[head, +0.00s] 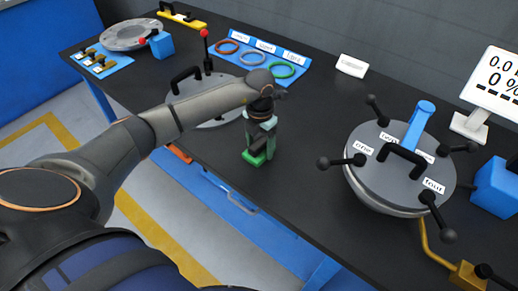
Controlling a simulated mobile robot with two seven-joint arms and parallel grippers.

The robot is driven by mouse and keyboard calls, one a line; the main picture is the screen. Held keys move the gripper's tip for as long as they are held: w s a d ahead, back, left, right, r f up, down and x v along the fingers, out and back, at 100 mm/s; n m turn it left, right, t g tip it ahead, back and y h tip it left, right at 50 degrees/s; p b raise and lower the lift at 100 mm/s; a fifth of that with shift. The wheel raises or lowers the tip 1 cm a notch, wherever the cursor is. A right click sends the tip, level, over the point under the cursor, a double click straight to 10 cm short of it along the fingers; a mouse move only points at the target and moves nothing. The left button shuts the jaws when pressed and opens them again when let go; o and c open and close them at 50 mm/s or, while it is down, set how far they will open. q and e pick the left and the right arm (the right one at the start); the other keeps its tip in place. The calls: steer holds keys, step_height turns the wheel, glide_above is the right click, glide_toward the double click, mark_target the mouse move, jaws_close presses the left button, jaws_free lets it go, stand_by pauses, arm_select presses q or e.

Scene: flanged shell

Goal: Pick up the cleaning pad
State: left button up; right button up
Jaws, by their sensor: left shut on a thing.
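A small green block, which I take as the cleaning pad (256,156), is at the fingertips of my left gripper (259,144) in the head view. The gripper points down over the black worktop and is shut on the pad. The fingers hide part of the pad. I cannot tell whether the pad touches the worktop. My right gripper does not show.
A grey flanged shell (378,185) with labelled knobs and a blue handle stands to the right. A round plate (215,115) lies behind my left arm. Coloured rings on a blue mat (292,52) and a white block (351,66) are farther back.

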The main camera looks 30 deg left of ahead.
arm_select(q)
steer(key=c, duration=0.8)
steer(key=shift+r, duration=0.2)
steer(key=shift+w+r, duration=0.1)
steer(key=shift+r, duration=0.5)
steer(key=s+d+r, duration=0.2)
steer(key=d+r, duration=0.1)
steer(key=d, duration=0.1)
steer(key=s+d+r, duration=0.3)
steer(key=d+r, duration=0.1)
steer(key=s+d+r+b, duration=0.1)
steer(key=s+d+r, duration=0.1)
steer(key=d+r, duration=0.1)
steer(key=shift+s+d+r, duration=0.2)
steer(key=shift+r, duration=0.2)
steer(key=shift+s+d+r, duration=0.15)
steer(key=shift+d+r, duration=0.05)
steer(key=shift+r, duration=0.15)
steer(key=o, duration=0.9)
steer(key=c, duration=0.6)
